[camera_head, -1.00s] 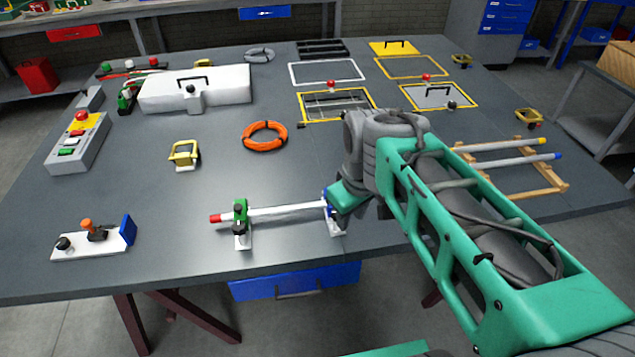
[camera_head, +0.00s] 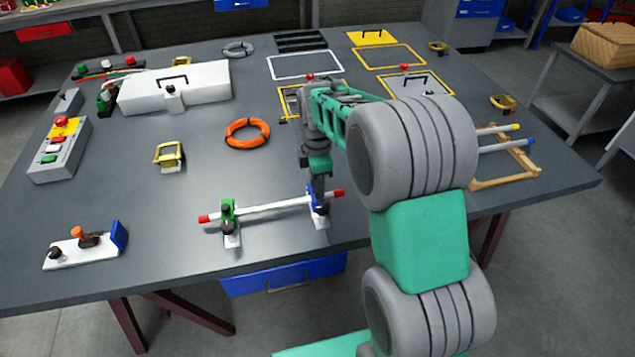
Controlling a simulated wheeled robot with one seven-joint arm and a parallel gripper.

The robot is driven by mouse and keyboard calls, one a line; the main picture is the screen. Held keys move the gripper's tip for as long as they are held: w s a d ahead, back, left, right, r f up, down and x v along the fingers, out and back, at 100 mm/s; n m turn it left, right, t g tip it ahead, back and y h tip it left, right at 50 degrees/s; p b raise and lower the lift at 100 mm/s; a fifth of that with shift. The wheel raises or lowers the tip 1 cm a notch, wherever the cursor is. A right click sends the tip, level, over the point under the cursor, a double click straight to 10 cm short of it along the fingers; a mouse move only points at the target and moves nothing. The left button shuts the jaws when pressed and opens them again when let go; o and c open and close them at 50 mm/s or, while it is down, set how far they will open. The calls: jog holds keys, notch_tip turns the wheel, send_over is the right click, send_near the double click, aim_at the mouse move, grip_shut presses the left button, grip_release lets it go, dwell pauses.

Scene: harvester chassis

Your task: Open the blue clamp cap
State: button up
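The blue clamp cap (camera_head: 319,206) is on the right stand near the table's front edge. A white rod (camera_head: 272,207) with red ends lies across this stand and a second stand with a green clamp (camera_head: 227,211) on the left. My gripper (camera_head: 319,192) points down right at the blue clamp, over its top. The fingers are small and dark here and partly cover the clamp. I cannot tell whether they are open or shut, whether they touch the cap, or whether the cap is raised.
An orange ring (camera_head: 247,133) and a yellow clamp-like part (camera_head: 169,156) lie behind the rod. A white joystick panel (camera_head: 85,247) sits at the front left. A wooden rack (camera_head: 508,176) with rods is at the right. My arm hides part of the yellow frames.

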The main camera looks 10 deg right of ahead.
grip_shut()
dwell(1.4)
